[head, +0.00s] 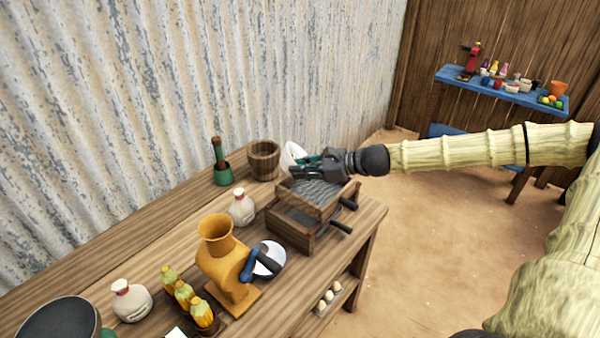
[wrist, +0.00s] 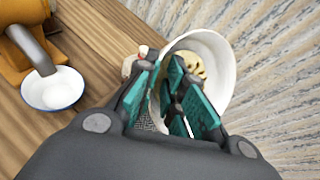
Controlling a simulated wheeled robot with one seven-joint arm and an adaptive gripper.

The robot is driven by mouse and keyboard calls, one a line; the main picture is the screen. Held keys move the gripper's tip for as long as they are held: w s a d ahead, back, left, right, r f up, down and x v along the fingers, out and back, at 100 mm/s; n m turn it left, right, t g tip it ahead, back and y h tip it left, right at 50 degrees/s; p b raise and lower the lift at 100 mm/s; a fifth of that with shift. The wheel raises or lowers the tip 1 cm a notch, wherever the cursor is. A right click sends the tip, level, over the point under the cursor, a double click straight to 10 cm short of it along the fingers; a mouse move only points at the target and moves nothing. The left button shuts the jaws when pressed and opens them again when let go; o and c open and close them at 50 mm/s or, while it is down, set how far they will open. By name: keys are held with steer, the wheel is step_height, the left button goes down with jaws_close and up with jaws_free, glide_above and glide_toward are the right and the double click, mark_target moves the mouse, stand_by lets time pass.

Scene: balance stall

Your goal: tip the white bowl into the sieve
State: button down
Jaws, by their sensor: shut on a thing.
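The white bowl (head: 291,156) is in my gripper (head: 305,167), at the far end of the table and partly hidden by the fingers. In the wrist view the white bowl (wrist: 212,48) is steeply tilted, its wall between the green finger pads of my gripper (wrist: 172,85). Something tan shows at its mouth; I cannot tell whether it is inside or beyond. The sieve (head: 318,196), a wooden frame with grey mesh, sits just below and in front of the gripper. A patch of grey mesh shows between the fingers in the wrist view.
A wooden bucket (head: 263,160) stands left of the bowl, close to it. A blue-rimmed bowl (head: 277,262) is under the mill. Corrugated wall (head: 190,80) runs behind.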

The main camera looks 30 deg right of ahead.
steer(key=shift+s+d+f+m+t+y+b, duration=0.15)
steer(key=shift+d+m+t+y+b, duration=0.35)
steer(key=shift+b, duration=2.55)
steer(key=shift+s+d+f+m+t+y+b, duration=0.15)
steer(key=shift+t+y+b, duration=0.65)
steer(key=shift+b, duration=2.25)
steer(key=shift+s+d+f+m+t+y+b, duration=0.2)
steer(key=shift+d+m+t+y+b, duration=0.35)
steer(key=shift+b, duration=3.9)
steer(key=shift+s+d+f+m+t+y+b, duration=0.2)
steer(key=shift+d+t+y+b, duration=0.4)
steer(key=shift+b, duration=3.85)
